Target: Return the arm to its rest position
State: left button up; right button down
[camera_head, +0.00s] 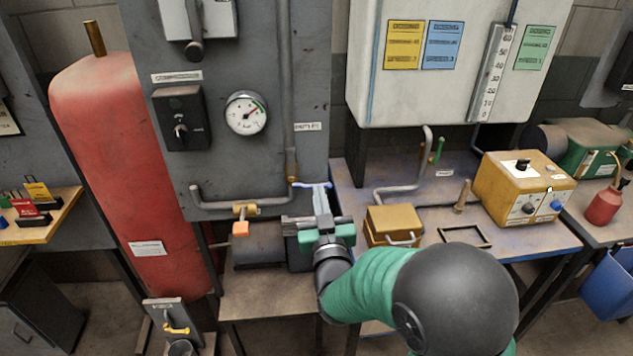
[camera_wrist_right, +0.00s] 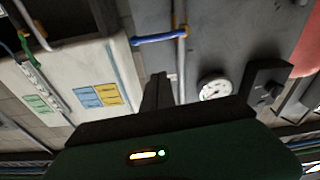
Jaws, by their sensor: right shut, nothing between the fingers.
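My right arm comes in from the lower right of the head view, with a green sleeve and a dark round joint. My right gripper (camera_head: 321,199) is shut and empty, its fingers pointing away toward the grey panel (camera_head: 265,60). Its fingers also show in the right wrist view (camera_wrist_right: 158,88). A blue lever (camera_head: 311,185) on the grey pipe appears close to the fingertips; the right wrist view shows the lever (camera_wrist_right: 160,38) clear of them. I cannot tell the exact gap. My left gripper is not in view.
A pressure gauge (camera_head: 246,113) and a black switch box (camera_head: 181,118) are on the panel. A red tank (camera_head: 120,150) stands at left. A brass-coloured box (camera_head: 393,224), an upright peg (camera_head: 462,196) and a yellow control box (camera_head: 522,187) stand on the bench right of the gripper.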

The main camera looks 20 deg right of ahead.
jog(key=s+a+f+n+g+y+p, duration=0.1)
jog(key=s+a+f+g+y+p, duration=0.3)
jog(key=s+f+g+p, duration=0.45)
jog(key=s+f+g, duration=0.2)
jog(key=s, duration=0.5)
jog(key=s+f+n+g+y, duration=0.1)
jog(key=s+f+g, duration=0.2)
jog(key=s+g, duration=0.3)
jog(key=shift+s+p, duration=0.35)
jog(key=shift+s, duration=0.75)
